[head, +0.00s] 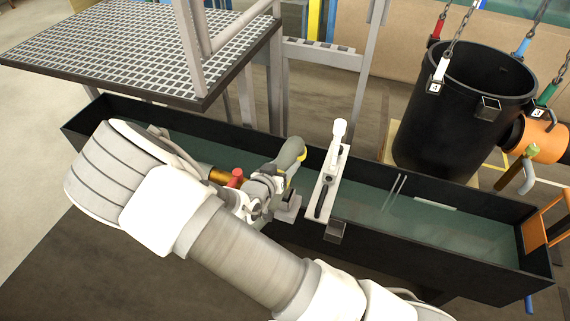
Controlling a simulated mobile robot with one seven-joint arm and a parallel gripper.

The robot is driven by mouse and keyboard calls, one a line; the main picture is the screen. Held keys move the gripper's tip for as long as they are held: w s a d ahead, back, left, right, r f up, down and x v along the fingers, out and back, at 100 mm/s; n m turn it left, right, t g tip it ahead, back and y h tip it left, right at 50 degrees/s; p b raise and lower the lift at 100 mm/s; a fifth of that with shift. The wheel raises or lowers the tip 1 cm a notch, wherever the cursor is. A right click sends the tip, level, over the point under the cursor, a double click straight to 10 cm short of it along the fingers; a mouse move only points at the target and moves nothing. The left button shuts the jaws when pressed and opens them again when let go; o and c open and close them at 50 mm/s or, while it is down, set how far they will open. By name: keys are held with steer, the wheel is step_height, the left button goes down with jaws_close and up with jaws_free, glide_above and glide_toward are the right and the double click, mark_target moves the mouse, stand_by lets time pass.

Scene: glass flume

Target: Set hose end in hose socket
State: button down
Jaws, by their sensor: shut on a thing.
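My gripper (272,180) is over the long flume, left of the white slotted crosspiece. It is shut on a grey rounded piece with a yellow band (291,154), which looks like the hose end. The piece slants up and to the right, above the water. My gripper and wrist hide its lower part. A small grey block (288,208) sits at the flume's near rim, just below my gripper; I cannot tell whether it is the hose socket. I cannot pick out the socket with certainty.
The black-rimmed glass flume (440,272) holds water. The white crosspiece (325,190) with an upright knob spans it close to my gripper. A brass cylinder and red knob (237,178) lie left. A black tub (455,120) hangs on chains at right; a grated platform (140,45) stands at left.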

steer(key=shift+f+b, duration=0.35)
steer(key=shift+f, duration=0.05)
steer(key=shift+c, duration=0.4)
jaws_free()
steer(key=shift+f, duration=0.15)
steer(key=shift+s, duration=0.1)
steer(key=p+v, duration=0.1)
steer(key=v, duration=1.6)
steer(key=shift+r+p, duration=0.25)
steer(key=shift+p, duration=0.15)
steer(key=shift+a, duration=0.1)
